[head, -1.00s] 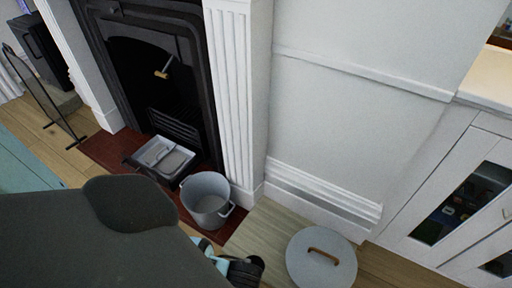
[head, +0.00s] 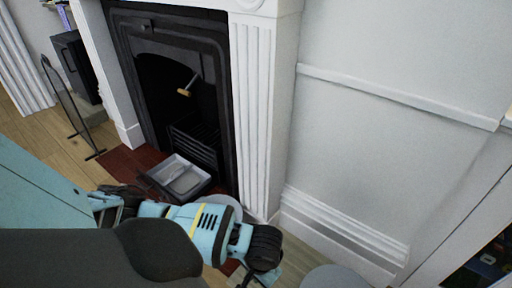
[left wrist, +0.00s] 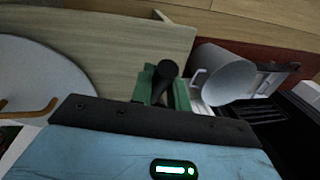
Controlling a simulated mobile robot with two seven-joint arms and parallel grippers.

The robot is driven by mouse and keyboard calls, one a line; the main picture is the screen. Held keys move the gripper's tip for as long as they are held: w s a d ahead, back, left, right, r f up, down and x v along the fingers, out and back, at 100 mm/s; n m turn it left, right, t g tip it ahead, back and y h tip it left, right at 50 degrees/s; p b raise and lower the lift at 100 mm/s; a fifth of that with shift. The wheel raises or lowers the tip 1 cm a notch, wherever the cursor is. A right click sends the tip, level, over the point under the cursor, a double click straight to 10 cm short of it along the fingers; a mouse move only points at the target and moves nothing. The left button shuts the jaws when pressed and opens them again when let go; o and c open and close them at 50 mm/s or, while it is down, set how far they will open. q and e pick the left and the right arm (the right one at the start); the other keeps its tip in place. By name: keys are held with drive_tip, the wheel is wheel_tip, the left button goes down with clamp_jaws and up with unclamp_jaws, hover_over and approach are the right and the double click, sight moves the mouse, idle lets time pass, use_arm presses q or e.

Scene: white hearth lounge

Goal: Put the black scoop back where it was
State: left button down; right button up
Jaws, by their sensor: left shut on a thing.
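In the left wrist view my left gripper (left wrist: 163,88) has its green fingers shut on the black scoop (left wrist: 166,70). Only a dark, round-ended part of the scoop shows between the fingers; the rest is hidden. A pale grey bucket (left wrist: 228,78) stands just right of the fingers in that view, apart from the scoop. In the head view the bucket (head: 228,203) is mostly hidden behind my blue left wrist, and the scoop cannot be made out. My right gripper is in neither view.
An ash pan (head: 183,178) sits on the red hearth (head: 119,162) before the black fireplace (head: 172,60). A round grey lid (head: 335,278) lies on the right; its wooden handle (left wrist: 28,108) shows in the left wrist view. A fire screen (head: 70,105) stands at left.

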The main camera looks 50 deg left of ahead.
use_arm(q)
drive_tip(key=shift+w+a, duration=0.15)
drive_tip(key=shift+w, duration=0.05)
drive_tip(key=f, duration=0.1)
drive_tip(key=f+b, duration=0.2)
drive_tip(key=shift+w+a, duration=0.25)
drive_tip(key=shift+w, duration=0.05)
drive_tip(key=shift+f+b, duration=0.4)
drive_tip(key=shift+b, duration=0.05)
drive_tip(key=shift+r, duration=0.1)
drive_tip(key=c, duration=1.3)
unclamp_jaws()
drive_tip(key=shift+c, duration=0.2)
